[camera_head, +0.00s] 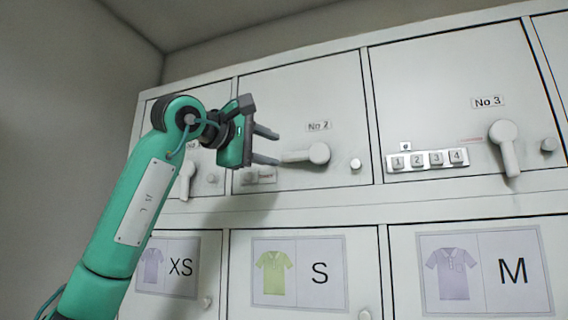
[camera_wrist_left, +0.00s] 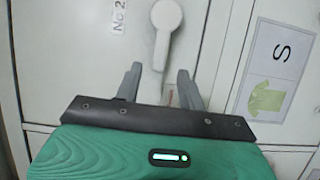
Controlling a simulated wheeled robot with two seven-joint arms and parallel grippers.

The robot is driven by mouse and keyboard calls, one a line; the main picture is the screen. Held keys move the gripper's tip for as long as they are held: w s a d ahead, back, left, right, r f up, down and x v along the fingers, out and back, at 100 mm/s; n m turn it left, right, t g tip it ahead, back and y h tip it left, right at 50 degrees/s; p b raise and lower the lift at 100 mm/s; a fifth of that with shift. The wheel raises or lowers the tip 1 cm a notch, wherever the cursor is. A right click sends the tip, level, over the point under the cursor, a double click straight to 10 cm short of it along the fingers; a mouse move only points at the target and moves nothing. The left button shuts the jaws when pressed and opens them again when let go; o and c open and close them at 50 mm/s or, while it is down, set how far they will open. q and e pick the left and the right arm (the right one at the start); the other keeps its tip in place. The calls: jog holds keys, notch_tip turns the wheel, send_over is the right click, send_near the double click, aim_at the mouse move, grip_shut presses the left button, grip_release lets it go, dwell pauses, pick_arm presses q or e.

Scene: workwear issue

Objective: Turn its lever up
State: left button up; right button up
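The lever (camera_head: 308,154) on the No 2 door (camera_head: 300,100) is pale grey and lies level, its handle pointing left from a round hub. In the left wrist view the lever (camera_wrist_left: 164,30) points down toward my gripper. My left gripper (camera_head: 266,146) is open and empty at the handle's free end. In the left wrist view its two fingers (camera_wrist_left: 158,84) stand apart, either side of the handle's line; I cannot tell whether they touch it. The lever (camera_head: 504,145) on the No 3 door hangs down. The left door's lever (camera_head: 187,180) also hangs down, partly behind my arm.
A keypad (camera_head: 427,160) with numbered buttons sits on the No 3 door. Small round knobs (camera_head: 355,164) stick out of the doors. Below are doors with shirt pictures marked XS, S (camera_head: 298,272) and M. A plain wall (camera_head: 60,110) stands at left.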

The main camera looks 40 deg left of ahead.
pick_arm(q)
jog(key=s+a+b, duration=0.1)
jog(key=s+b, duration=0.1)
jog(key=s, duration=0.5)
jog(key=shift+a, duration=0.1)
dwell(0.4)
